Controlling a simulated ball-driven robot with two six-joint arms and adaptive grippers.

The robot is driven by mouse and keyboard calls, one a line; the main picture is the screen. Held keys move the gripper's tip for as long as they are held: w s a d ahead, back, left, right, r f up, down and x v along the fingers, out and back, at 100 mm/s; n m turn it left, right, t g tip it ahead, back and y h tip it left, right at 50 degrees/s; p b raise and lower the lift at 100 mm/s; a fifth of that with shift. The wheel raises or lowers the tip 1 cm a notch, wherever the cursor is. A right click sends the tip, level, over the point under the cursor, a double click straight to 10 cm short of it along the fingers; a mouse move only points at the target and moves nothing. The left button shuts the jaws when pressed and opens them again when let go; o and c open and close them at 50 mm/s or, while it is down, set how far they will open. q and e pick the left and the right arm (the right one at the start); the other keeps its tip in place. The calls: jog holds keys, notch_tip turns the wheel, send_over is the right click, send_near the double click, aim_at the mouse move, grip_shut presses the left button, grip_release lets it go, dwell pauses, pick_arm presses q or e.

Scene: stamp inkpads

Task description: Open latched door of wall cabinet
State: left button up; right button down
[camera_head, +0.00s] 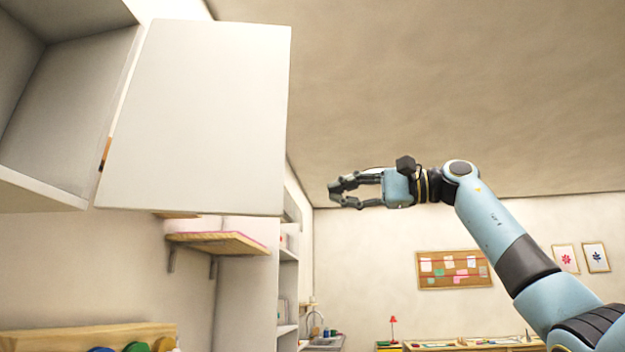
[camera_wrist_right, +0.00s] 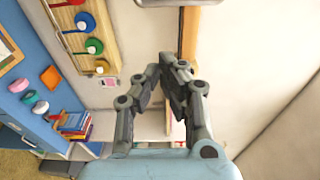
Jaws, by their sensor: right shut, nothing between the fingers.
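The wall cabinet (camera_head: 62,100) is at the upper left in the head view. Its pale door (camera_head: 200,118) stands swung out from the box, and the cabinet's empty-looking inside shows on the left. No latch or handle can be made out on the visible door face. My right gripper (camera_head: 333,193) is to the right of the door, apart from it, pointing left. It is shut and empty; its dark fingers also show in the wrist view (camera_wrist_right: 172,58), with the tips together. My left gripper is not in view.
A wooden wall shelf (camera_head: 222,243) on brackets is below the door. A tall white shelf unit (camera_head: 285,290) stands behind. A pegged wooden rack (camera_head: 85,337) is at the lower left. A cork board (camera_head: 453,270) hangs on the far wall. The air around my right gripper is clear.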

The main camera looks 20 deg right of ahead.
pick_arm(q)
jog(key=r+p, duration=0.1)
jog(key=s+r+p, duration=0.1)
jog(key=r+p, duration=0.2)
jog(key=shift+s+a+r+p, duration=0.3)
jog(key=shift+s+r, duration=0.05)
pick_arm(e)
jog(key=w+a, duration=0.1)
jog(key=a, duration=0.8)
jog(key=shift+w+a+r, duration=0.3)
jog(key=shift+a+r, duration=0.05)
jog(key=shift+a, duration=0.05)
